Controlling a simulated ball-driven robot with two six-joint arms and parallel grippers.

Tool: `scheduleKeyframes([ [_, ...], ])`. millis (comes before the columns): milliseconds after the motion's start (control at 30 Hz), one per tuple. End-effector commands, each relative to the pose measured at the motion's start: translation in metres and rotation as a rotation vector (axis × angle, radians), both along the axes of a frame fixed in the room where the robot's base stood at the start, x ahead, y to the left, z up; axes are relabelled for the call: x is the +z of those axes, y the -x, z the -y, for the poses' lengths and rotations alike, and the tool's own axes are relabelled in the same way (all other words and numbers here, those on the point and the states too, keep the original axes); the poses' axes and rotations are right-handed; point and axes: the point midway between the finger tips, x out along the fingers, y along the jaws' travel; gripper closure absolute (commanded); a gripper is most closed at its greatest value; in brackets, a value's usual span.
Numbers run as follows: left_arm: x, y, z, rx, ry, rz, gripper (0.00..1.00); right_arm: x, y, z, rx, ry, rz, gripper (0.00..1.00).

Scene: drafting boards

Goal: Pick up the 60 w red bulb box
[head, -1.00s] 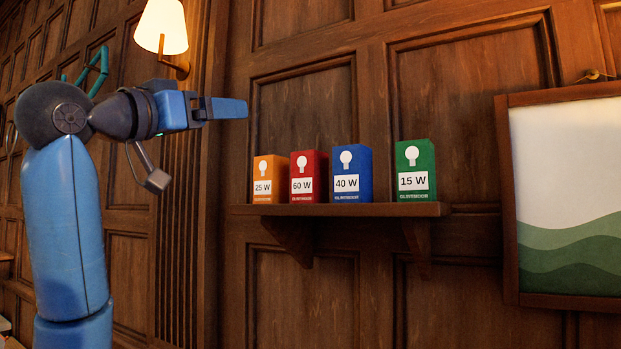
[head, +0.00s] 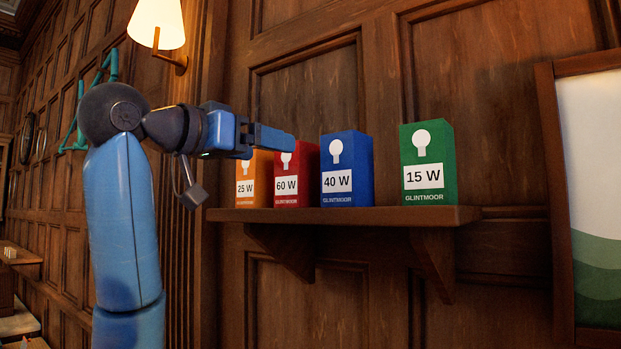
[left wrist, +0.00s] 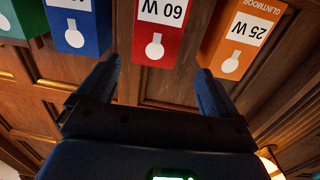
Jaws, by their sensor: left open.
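The red 60 W bulb box (head: 294,187) stands upright on the wooden shelf (head: 400,216), between the orange 25 W box (head: 247,194) and the blue 40 W box (head: 347,170). My left gripper (head: 285,142) is in front of the red box's upper part and partly covers it in the head view. In the left wrist view the picture is upside down. There the red box (left wrist: 163,27) lies ahead between the open fingers of the left gripper (left wrist: 158,80), with nothing held. My right gripper is out of view.
A green 15 W box (head: 428,165) stands farther right, with a gap between it and the blue box. The orange and blue boxes stand close beside the red one. A wall lamp (head: 158,25) hangs above my left arm, and a framed picture (head: 590,200) is at right.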

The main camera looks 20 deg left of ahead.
Motion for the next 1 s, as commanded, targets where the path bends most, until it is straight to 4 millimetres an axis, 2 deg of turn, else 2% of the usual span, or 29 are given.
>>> scheduleKeyframes([
  [100,0.003,-0.015,0.009,-0.005,0.001,-0.003,0.06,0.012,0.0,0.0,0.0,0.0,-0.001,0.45],
  [300,0.002,-0.036,0.018,-0.002,0.001,-0.001,0.06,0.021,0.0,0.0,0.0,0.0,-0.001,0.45],
  [567,0.002,-0.046,0.024,-0.002,0.0,0.0,0.06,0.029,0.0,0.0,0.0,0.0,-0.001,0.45],
  [800,0.003,-0.067,0.04,-0.003,-0.001,-0.002,0.06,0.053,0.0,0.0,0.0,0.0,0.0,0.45],
  [1000,0.0,-0.083,0.047,-0.001,-0.001,-0.001,0.06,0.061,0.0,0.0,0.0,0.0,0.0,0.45],
])
